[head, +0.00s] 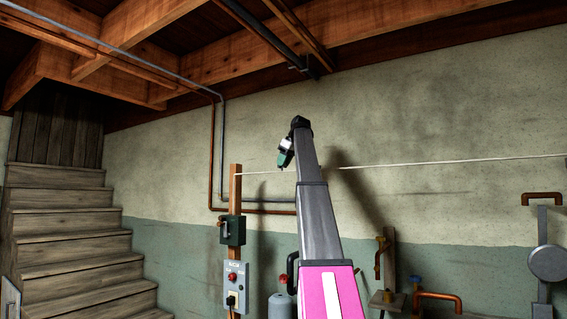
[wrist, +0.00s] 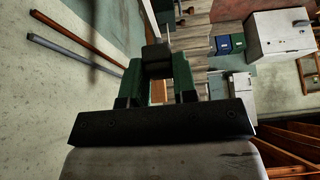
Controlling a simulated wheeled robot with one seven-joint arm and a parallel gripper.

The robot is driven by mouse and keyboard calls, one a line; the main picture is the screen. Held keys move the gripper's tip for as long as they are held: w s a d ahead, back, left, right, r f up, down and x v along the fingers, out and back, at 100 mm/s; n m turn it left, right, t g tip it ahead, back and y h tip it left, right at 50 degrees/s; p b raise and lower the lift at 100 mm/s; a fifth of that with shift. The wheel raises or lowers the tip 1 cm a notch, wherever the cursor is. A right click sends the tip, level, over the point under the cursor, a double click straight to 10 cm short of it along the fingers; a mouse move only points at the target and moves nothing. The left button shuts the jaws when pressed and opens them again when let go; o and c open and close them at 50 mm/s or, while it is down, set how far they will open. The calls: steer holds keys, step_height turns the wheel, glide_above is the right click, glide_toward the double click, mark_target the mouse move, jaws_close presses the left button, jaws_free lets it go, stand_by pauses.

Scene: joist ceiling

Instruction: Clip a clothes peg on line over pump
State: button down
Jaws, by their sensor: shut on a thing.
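The pale line (head: 440,162) runs across the wall from the wooden post (head: 236,190) to the right edge of the head view, and passes behind my arm. My gripper (head: 284,160) is at the top of my raised arm, close to the line in the picture; its distance in depth is unclear. In the wrist view, the green fingers of my gripper (wrist: 158,62) are shut on a small dark block (wrist: 157,56), which seems to be the clothes peg. I cannot tell whether it touches the line. No pump can be named for certain.
Wooden joists (head: 210,65) and pipes hang overhead. Stairs (head: 70,240) rise at the left. A switch box (head: 237,280) is on the post. A grey cylinder (head: 280,306) with a red valve stands low beside my arm. A grey round fitting (head: 548,264) is at right.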

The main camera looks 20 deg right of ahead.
steer(key=shift+f, duration=0.65)
steer(key=c, duration=0.8)
jaws_free()
